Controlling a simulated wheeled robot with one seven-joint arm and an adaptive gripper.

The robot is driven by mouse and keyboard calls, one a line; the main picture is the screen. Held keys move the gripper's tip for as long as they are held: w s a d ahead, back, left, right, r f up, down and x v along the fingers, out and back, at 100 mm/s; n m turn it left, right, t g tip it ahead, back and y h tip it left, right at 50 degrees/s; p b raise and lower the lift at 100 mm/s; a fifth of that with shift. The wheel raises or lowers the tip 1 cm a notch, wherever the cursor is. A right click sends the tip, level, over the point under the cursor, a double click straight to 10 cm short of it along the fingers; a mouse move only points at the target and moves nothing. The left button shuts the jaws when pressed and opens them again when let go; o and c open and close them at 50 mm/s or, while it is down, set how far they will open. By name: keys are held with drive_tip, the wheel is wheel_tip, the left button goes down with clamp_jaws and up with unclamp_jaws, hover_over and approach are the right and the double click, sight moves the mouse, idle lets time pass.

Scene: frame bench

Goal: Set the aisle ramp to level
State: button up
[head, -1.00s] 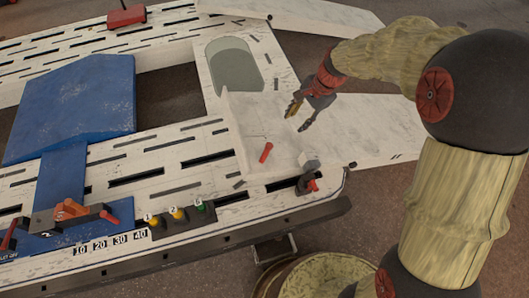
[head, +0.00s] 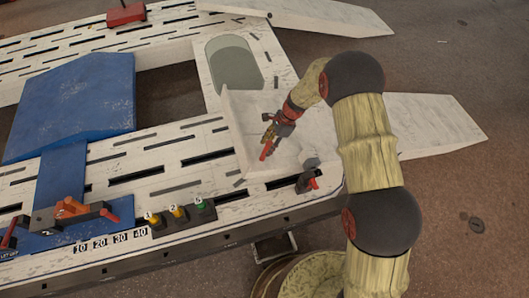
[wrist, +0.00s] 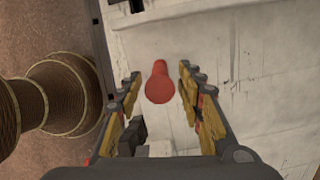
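A short red handle (head: 266,151) stands on a white plate (head: 240,112) at the right end of the bench. In the wrist view the red handle (wrist: 159,84) lies between the two fingers. My gripper (head: 268,141) is open, its fingers on either side of the handle with gaps visible in the wrist view (wrist: 160,79). White sloping ramp panels run off the bench at the right (head: 430,122) and at the back (head: 300,15). No label shows which is the aisle ramp.
A red-tipped clamp (head: 308,182) sits at the near right corner. Yellow and green knobs (head: 176,213), an orange lever (head: 72,208) and a blue panel (head: 75,100) are to the left. A red block (head: 127,14) is at the back.

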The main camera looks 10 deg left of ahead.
sight(260, 159)
drive_tip(key=b+x, duration=0.1)
drive_tip(key=x, duration=0.3)
drive_tip(key=shift+a+f, duration=0.1)
drive_tip(key=shift+f, duration=0.25)
drive_tip(key=shift+c, duration=0.6)
drive_tip(key=c, duration=0.7)
clamp_jaws()
